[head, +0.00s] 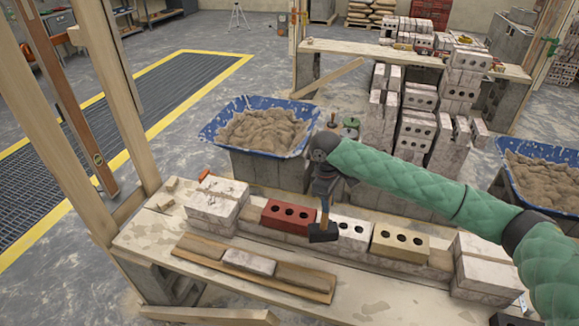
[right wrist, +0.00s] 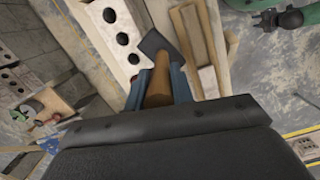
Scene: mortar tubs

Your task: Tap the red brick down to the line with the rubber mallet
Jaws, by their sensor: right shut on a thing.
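The red brick (head: 288,215), with three dark holes, lies in a row of bricks on the wooden bench, left of a white brick (head: 352,233). The rubber mallet (head: 323,233) hangs head down, its black head just right of the red brick in the head view. My right gripper (head: 325,192) is shut on the mallet's wooden handle. In the right wrist view, the handle (right wrist: 158,82) sits between the blue fingers, with a white holed brick beside the head. The red brick does not show clearly there. I cannot make out the line. My left gripper is out of view.
A yellow brick (head: 400,242) lies right of the white one. Stacked pale bricks (head: 215,203) stand at the row's left end. A board (head: 250,268) with several pieces lies in front. A blue tub (head: 258,130) of mortar stands behind. Wooden posts rise at left.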

